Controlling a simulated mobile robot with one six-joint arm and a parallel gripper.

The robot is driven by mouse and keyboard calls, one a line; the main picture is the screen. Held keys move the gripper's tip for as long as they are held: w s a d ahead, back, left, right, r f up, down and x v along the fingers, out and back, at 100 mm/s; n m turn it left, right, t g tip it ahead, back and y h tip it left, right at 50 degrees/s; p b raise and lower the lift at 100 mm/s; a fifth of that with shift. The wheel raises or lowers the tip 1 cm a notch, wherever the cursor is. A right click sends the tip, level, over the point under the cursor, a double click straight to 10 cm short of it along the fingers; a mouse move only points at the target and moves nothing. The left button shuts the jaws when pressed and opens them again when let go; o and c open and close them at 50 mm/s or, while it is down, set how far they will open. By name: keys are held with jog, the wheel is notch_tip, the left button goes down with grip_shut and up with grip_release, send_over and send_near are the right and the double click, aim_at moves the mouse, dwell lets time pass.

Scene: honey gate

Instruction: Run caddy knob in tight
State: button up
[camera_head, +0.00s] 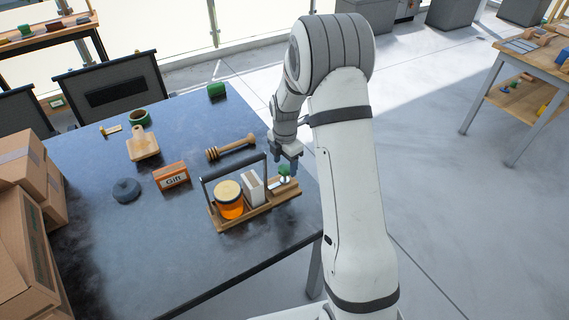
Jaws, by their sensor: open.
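The wooden caddy (222,227) stands near the right edge of the dark table, with a dark upright handle frame (235,171) over it. In it are a honey jar (229,202) with a pale lid and a white box-like block (253,187). A green knob (284,170) sits at the caddy's right end. My gripper (287,166) points down right at the knob, its fingers open. I cannot tell whether the fingers touch the knob. How deep the knob is seated is too small to tell.
A honey dipper (231,148), a "Gift" sign (172,177), a dark round disc (126,190), a wooden board (143,146) and a green tape roll (139,118) lie on the table (120,250). Cardboard boxes (25,235) are stacked at left. The table's front is clear.

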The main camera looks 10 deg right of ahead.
jog(key=shift+f, duration=0.55)
jog(key=shift+c, duration=0.2)
jog(key=c, duration=0.9)
jog(key=shift+c, duration=0.2)
jog(key=shift+m, duration=0.3)
jog(key=m+b, duration=0.2)
jog(key=m, duration=0.3)
jog(key=shift+f+b, duration=0.1)
jog(key=shift+b, duration=0.3)
jog(key=m+b, duration=0.1)
jog(key=m, duration=0.5)
jog(key=shift+b, duration=0.4)
jog(key=shift+m, duration=0.4)
